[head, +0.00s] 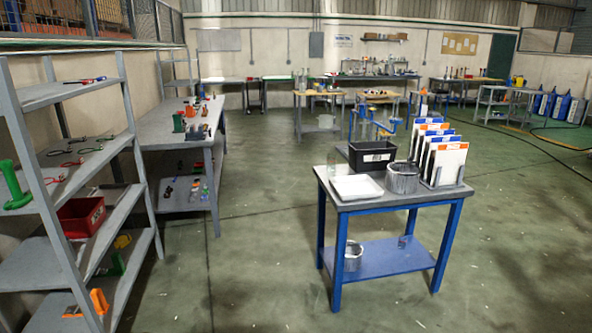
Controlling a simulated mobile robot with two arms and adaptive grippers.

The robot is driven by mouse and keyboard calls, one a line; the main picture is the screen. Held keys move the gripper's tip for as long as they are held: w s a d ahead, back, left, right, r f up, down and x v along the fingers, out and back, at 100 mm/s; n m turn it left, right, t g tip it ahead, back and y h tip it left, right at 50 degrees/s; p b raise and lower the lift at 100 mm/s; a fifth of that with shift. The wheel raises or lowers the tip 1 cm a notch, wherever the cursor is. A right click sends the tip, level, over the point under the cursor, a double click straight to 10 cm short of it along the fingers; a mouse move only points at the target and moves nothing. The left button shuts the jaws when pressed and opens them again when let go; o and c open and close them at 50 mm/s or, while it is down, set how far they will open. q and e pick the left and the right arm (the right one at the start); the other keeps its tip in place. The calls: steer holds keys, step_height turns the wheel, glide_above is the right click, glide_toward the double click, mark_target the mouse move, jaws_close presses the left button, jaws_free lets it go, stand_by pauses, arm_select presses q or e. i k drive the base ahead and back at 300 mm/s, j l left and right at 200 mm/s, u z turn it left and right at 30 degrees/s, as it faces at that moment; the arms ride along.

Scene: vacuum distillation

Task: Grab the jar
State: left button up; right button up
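A blue-legged table stands right of centre in the head view, with a grey top (425,196). A clear, glass-like upright vessel (334,160) stands at its back left corner; it may be the jar, but it is faint. A round grey ribbed container (402,179) stands near the front middle of the top. A similar round container (352,257) sits on the blue lower shelf (385,266), with a small clear item (404,241) right of it. I cannot tell for sure which is the jar. Neither of my grippers is in view.
A white tray (356,188), a black bin (372,157) and a rack of orange, blue and white folders (444,163) share the tabletop. A grey shelf unit (130,205) stands at left, a long workbench (160,130) behind it. The green floor (250,270) before the table is clear.

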mark_target(331, 158)
steer(key=i+j+u, duration=0.25)
steer(key=i, duration=0.85)
steer(key=i+u, duration=0.25)
steer(key=i, duration=0.85)
